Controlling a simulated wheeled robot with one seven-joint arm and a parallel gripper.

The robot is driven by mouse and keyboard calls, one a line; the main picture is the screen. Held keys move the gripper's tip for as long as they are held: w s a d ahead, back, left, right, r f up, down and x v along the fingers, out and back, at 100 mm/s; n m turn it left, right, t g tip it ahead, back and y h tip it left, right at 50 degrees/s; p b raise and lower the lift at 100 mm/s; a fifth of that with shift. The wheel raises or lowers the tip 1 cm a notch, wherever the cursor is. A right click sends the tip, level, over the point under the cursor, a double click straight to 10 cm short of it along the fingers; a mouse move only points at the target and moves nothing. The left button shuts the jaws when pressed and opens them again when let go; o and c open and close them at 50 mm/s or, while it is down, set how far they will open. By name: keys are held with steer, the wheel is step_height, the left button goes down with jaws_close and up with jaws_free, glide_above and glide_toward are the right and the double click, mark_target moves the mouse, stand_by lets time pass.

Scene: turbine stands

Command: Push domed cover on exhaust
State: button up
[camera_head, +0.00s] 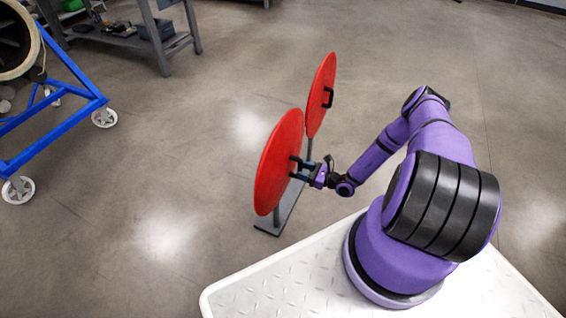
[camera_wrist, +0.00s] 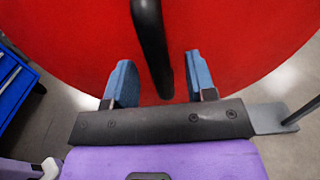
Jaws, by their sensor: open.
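Two round red covers stand on edge on a dark stand (camera_head: 278,219) in the head view. The nearer, larger-looking cover (camera_head: 275,160) faces my gripper (camera_head: 296,167), and the farther cover (camera_head: 319,90) has a black handle (camera_head: 328,97). My gripper is open at the nearer cover. In the wrist view, red cover surface (camera_wrist: 75,35) fills the background. Its black bar handle (camera_wrist: 151,40) lies between the two blue-grey fingers, with gaps on both sides. A turbine (camera_head: 14,45) with a round open end sits at the left edge, partly cut off.
A blue wheeled frame (camera_head: 68,108) carries the turbine at left. A grey workbench (camera_head: 130,38) with items on its lower shelf stands at the back left. Open concrete floor lies between the blue frame and the cover stand. My white base top is at the bottom right.

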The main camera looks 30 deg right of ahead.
steer(key=shift+w+a, duration=0.25)
stand_by(0.4)
jaws_close()
